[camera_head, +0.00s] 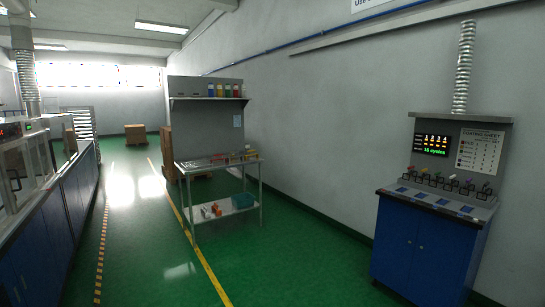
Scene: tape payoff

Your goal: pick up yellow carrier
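No yellow carrier can be made out for certain at this distance. A metal bench (218,163) in the middle holds a row of small items, with red and yellowish pieces (249,152) near its right end. A blue cabinet station (425,235) at the right has a row of small holders with coloured tops (436,180), too small to tell apart. Neither of my grippers shows in the head view.
The bench's lower shelf holds a teal bin (243,200) and orange-red items (210,210). Coloured bottles (227,90) stand on its upper shelf. Blue cabinets (55,220) line the left. Cardboard boxes (135,134) stand at the back. The green floor (290,265) between is clear.

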